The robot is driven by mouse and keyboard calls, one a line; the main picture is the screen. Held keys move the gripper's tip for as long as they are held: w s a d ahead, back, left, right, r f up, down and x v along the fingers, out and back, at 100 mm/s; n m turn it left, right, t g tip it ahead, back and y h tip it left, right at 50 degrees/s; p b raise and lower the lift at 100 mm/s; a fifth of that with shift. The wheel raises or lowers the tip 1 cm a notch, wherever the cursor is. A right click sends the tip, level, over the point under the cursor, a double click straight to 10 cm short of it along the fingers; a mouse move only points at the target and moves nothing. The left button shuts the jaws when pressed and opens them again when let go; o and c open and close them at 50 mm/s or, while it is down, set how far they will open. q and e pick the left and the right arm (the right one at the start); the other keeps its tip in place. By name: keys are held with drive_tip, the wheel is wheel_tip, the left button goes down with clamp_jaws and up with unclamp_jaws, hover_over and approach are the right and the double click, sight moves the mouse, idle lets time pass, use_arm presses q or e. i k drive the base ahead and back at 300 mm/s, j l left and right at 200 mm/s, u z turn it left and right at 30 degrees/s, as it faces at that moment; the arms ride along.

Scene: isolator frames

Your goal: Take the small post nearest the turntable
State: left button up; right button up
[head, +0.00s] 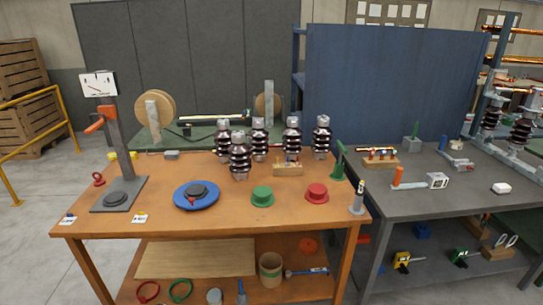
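Several small dark-brown ribbed posts with grey metal ends stand upright in a cluster at the back middle of the wooden table (330,222) in the head view. The front post (240,157) stands closest to the blue turntable (182,201), behind it and to its right. The other posts are a back-left one (222,143), a middle one (259,141), one right of it (291,141) and the rightmost one (322,139). Neither of my grippers is in view.
A green flanged piece (262,196) and a red one (316,193) stand in front of the posts. A wooden block (288,170) sits close by on the right. A tall grey stand (120,150) is at left. The table's front edge is mostly clear.

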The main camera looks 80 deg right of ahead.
sight(239, 154)
drive_tip(key=z, duration=2.55)
drive_tip(key=i+l+u, duration=0.3)
drive_tip(key=k+l, duration=0.05)
drive_tip(key=l, duration=0.05)
